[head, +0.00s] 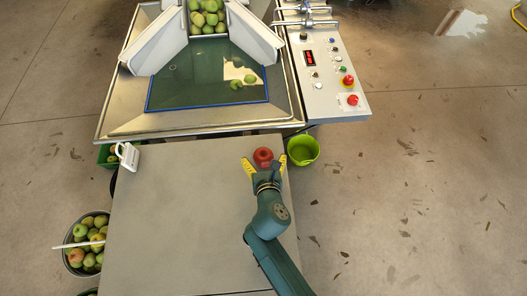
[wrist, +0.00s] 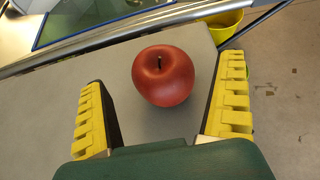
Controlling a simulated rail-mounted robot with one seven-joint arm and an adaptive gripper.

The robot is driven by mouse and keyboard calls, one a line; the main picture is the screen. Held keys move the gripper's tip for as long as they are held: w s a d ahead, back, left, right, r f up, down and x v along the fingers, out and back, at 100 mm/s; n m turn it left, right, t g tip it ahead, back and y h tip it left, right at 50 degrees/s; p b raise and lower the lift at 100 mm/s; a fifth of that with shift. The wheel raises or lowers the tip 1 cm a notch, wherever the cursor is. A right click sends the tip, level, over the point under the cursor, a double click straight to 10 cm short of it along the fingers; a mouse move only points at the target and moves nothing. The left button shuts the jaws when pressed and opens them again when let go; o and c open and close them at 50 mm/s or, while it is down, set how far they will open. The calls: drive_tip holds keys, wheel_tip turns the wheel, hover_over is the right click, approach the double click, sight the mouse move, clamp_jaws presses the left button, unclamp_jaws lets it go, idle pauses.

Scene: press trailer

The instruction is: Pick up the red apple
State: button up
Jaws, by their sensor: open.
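The red apple (head: 263,157) stands on the grey table (head: 185,215), near its far right corner. In the wrist view the apple (wrist: 163,76) sits upright with its dark stem on top. My gripper (head: 264,165) is open, with its yellow fingers spread. In the wrist view the gripper (wrist: 163,110) has one finger to the left and one to the right of the apple. The right finger looks closer to the apple than the left one. The apple is fully visible in the wrist view.
A metal press tray (head: 120,122) with green apples (head: 237,84) lies beyond the table. A green bucket (head: 303,150) stands off the table's right edge. A white handled object (head: 127,155) is at the far left corner. A control panel (head: 325,75) is at right. The table's middle is clear.

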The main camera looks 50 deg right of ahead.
sight(263, 154)
drive_tip(key=x, duration=0.2)
drive_tip(key=shift+w+d+f, duration=0.15)
drive_tip(key=shift+w+d, duration=0.1)
drive_tip(key=shift+s, duration=0.1)
drive_tip(key=shift+c, duration=0.6)
drive_tip(key=c, duration=1.2)
wheel_tip(263, 154, up, 10)
drive_tip(key=p, duration=0.4)
drive_tip(key=shift+a, duration=0.1)
